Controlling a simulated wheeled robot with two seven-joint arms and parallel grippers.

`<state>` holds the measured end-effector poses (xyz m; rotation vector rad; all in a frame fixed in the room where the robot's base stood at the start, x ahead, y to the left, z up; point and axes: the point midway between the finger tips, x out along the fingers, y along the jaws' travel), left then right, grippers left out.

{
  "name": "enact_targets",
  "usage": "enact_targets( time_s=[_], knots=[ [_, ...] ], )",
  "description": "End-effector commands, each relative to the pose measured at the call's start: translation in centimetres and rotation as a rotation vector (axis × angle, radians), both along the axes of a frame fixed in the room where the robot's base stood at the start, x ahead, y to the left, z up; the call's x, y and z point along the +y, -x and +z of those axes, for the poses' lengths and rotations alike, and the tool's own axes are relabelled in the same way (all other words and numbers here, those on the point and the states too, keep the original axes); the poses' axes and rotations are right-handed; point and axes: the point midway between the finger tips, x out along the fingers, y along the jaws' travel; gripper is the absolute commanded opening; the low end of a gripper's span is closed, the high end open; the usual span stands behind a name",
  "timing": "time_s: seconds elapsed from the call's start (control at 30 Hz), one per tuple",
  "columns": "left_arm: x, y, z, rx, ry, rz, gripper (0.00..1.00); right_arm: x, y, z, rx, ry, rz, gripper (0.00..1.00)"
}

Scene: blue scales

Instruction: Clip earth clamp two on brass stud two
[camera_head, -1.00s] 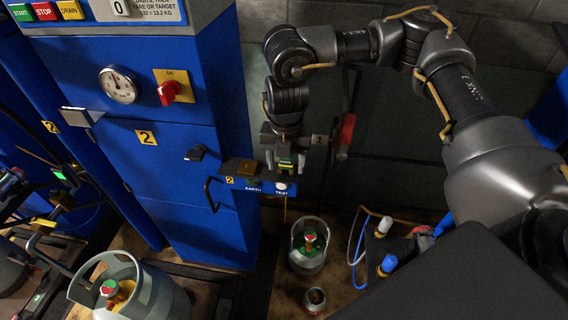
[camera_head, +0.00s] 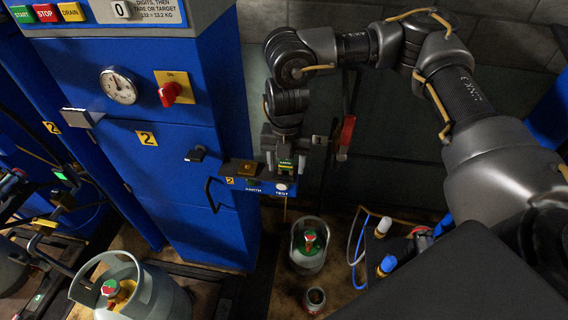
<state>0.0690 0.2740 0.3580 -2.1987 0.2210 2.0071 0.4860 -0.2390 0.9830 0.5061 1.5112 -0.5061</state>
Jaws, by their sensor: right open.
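The shelf (camera_head: 232,183) carries a yellow 2 and the words EARTH and TEST. A brass-coloured block (camera_head: 246,167), likely stud two, sits on the shelf to the left of the gripper, apart from it. A pale round button (camera_head: 282,187) is just below the gripper. My left gripper does not show.
The blue cabinet (camera_head: 165,185) stands left, with a gauge (camera_head: 118,86), a red knob (camera_head: 169,94) and a dark handle (camera_head: 212,195). A red-handled part (camera_head: 346,132) hangs right of the gripper. Gas cylinders stand below (camera_head: 309,248) and at lower left (camera_head: 150,292).

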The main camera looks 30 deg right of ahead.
Motion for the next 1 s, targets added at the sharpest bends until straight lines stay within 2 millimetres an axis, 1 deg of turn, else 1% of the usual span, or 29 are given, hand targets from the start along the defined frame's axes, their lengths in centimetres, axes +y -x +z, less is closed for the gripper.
enact_targets(
  time_s=[0.27, 0.5, 0.53, 0.9, 0.97, 1.0],
  knots=[
    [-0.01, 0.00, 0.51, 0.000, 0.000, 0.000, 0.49, -0.01, 0.00, 0.12, 0.000, 0.000, 0.000, 0.56],
    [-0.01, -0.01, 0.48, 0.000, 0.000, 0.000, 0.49, -0.02, -0.01, 0.01, -0.001, 0.001, 0.000, 0.56],
    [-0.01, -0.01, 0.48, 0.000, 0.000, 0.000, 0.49, -0.02, -0.01, 0.01, -0.001, 0.001, 0.000, 0.55],
    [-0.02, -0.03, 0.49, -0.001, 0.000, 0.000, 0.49, -0.01, 0.00, 0.01, 0.000, 0.000, 0.000, 0.07],
    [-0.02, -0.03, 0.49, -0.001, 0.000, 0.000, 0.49, -0.01, 0.01, 0.01, 0.000, 0.000, 0.000, 0.00],
    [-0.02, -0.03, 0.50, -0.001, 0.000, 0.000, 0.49, -0.01, -0.01, 0.02, 0.000, 0.000, 0.000, 0.00]
  ],
)
